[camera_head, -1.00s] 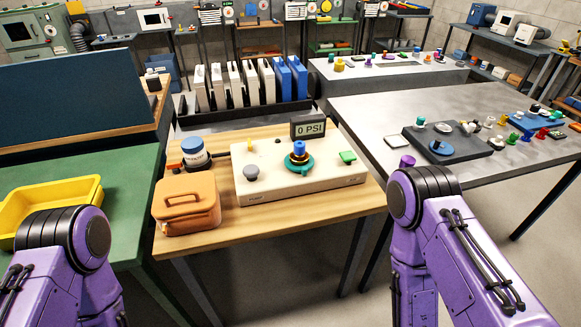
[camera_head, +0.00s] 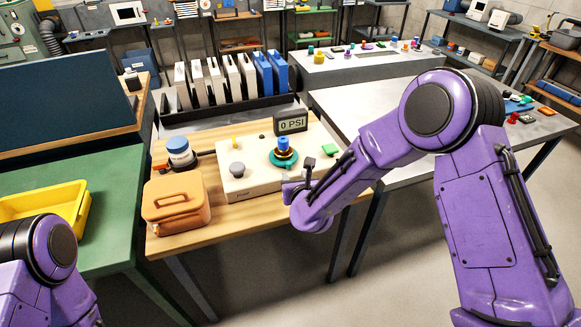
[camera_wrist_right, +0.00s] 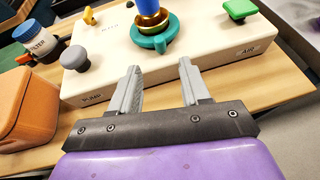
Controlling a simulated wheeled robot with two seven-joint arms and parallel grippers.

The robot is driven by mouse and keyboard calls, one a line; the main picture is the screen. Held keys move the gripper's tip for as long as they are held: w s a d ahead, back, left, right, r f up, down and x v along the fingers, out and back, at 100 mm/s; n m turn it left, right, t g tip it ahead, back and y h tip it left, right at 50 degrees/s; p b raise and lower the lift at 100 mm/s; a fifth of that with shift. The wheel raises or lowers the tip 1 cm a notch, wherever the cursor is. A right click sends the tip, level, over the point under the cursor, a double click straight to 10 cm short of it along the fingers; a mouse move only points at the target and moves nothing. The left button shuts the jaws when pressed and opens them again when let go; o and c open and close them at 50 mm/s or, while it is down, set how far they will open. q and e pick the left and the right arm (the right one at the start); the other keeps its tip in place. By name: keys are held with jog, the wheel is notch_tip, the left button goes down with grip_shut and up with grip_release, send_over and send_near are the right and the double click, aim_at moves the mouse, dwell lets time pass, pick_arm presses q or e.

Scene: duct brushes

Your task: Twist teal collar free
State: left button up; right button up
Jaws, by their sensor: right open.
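The teal collar (camera_head: 284,158) sits around the base of an upright fitting with a blue top (camera_head: 283,143) and a brass-coloured body, on a cream panel box (camera_head: 234,187). In the right wrist view the collar (camera_wrist_right: 153,43) lies just beyond my fingertips, with side lugs. My right gripper (camera_wrist_right: 160,70) is open and empty, its two grey fingers apart at the front edge of the box, not touching the collar. In the head view my right gripper (camera_head: 290,187) is small and partly hidden by its own wrist. My left gripper is out of view; only my left arm shows.
A grey knob (camera_wrist_right: 74,58), a yellow lever (camera_wrist_right: 90,15) and a green knob (camera_wrist_right: 239,9) stand on the box. An orange case (camera_head: 175,205) and a blue-capped filter jar (camera_head: 179,152) are left of it. A gauge reading 0 PSI (camera_head: 290,122) stands behind.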

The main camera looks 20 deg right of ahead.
aim_at(290, 167)
jog(key=p+x, duration=0.1)
jog(key=x, duration=0.7)
jog(key=shift+w+f, duration=0.2)
jog(key=shift+w, duration=0.1)
grip_shut()
